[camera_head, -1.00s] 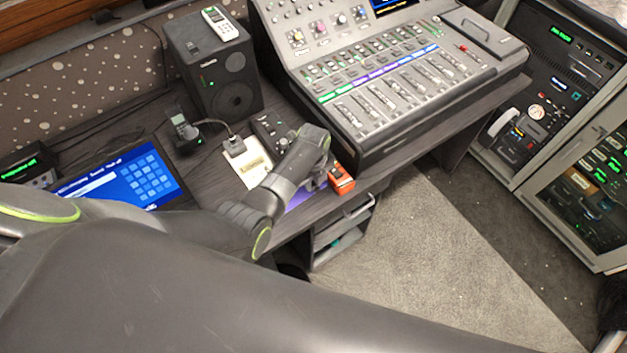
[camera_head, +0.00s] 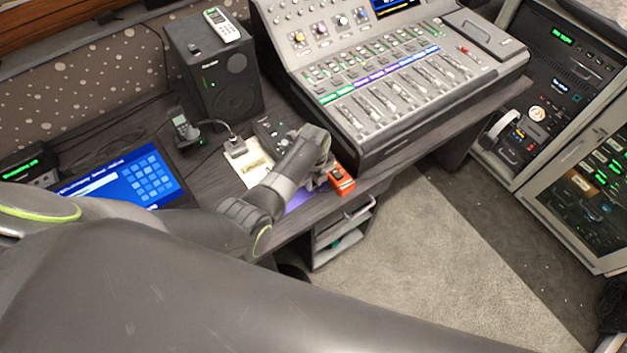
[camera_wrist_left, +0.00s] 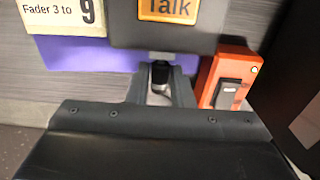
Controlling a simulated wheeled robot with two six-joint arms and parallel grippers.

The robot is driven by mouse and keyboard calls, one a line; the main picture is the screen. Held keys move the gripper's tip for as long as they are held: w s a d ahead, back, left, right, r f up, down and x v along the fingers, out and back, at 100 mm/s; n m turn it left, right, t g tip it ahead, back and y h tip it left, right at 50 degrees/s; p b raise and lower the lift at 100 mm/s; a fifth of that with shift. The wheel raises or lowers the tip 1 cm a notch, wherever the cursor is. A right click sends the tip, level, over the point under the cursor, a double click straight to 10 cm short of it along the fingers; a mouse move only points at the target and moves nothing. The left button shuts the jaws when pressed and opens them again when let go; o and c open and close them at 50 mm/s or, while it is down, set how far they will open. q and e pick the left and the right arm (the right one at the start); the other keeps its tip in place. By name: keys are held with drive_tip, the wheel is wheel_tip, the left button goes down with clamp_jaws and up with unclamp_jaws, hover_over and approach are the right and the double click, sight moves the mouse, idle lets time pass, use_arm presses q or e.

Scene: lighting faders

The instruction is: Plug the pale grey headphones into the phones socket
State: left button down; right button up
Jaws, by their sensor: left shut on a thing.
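My left gripper (camera_wrist_left: 160,88) is shut on a small dark plug-like piece (camera_wrist_left: 160,74) with a grey metal end. The piece points at the front edge of a dark box with an orange "Talk" label (camera_wrist_left: 168,9); I cannot tell whether its tip is inside a socket. No phones marking is readable. In the head view the left gripper (camera_head: 318,182) is at the desk's front edge, and my arm hides most of the box. A pale grey curved band (camera_head: 498,130), possibly the headphones, is at the rack on the right. My right gripper is not in view.
An orange box with a black switch (camera_wrist_left: 226,85) stands close right of the gripper. A purple sheet (camera_wrist_left: 85,65) and a white "Fader 3 to 9" card (camera_wrist_left: 60,18) lie left. The fader console (camera_head: 400,85) is behind right. Carpet floor (camera_head: 415,240) in front is clear.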

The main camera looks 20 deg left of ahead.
use_arm(q)
drive_tip(key=shift+w+a+r+p, duration=0.1)
drive_tip(key=shift+w+a+p, duration=0.3)
drive_tip(key=shift+a, duration=0.05)
idle(1.9)
drive_tip(key=c, duration=1.2)
unclamp_jaws()
